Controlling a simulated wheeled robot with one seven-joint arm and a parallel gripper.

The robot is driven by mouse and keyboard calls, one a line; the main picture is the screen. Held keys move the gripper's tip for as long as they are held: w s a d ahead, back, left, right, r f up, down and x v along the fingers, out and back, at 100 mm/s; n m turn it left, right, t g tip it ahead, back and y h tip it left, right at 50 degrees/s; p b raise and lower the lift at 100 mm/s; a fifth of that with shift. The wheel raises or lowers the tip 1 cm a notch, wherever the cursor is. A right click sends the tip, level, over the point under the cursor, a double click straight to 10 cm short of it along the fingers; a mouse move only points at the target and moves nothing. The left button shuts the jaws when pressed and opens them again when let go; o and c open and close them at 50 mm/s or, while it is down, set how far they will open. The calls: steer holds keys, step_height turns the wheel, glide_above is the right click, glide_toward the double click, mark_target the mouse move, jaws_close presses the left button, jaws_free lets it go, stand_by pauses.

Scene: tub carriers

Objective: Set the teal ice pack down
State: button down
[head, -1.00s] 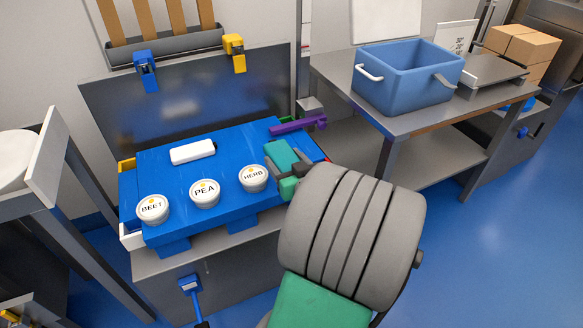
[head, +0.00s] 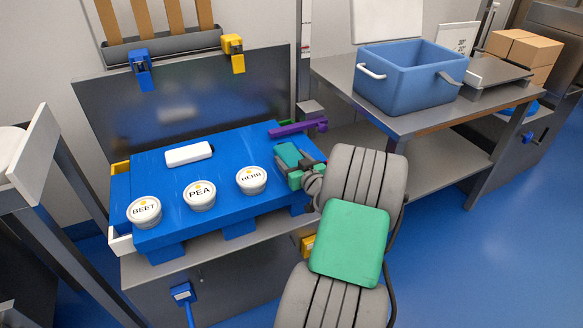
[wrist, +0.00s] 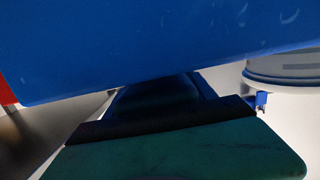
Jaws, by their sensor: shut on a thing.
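The teal ice pack (head: 287,154) is at the right end of the blue carrier (head: 220,208), just below a purple bar in the head view. My gripper (head: 302,168) is shut on the near part of the pack. I cannot tell whether the pack touches the carrier's top. In the wrist view, the blue carrier (wrist: 150,45) fills the top. A dark bar crosses low in that view, with a teal surface below it; I cannot tell whether this is pack or gripper.
Tubs marked BEET (head: 144,212), PEA (head: 199,195) and HERB (head: 251,180) line the carrier's front. A white block (head: 188,155) and the purple bar (head: 297,128) lie behind. A blue bin (head: 408,78) stands on the right-hand table. Carrier space between the white block and the pack is bare.

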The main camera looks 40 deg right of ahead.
steer(key=shift+f, duration=0.8)
steer(key=shift+c, duration=1.6)
jaws_free()
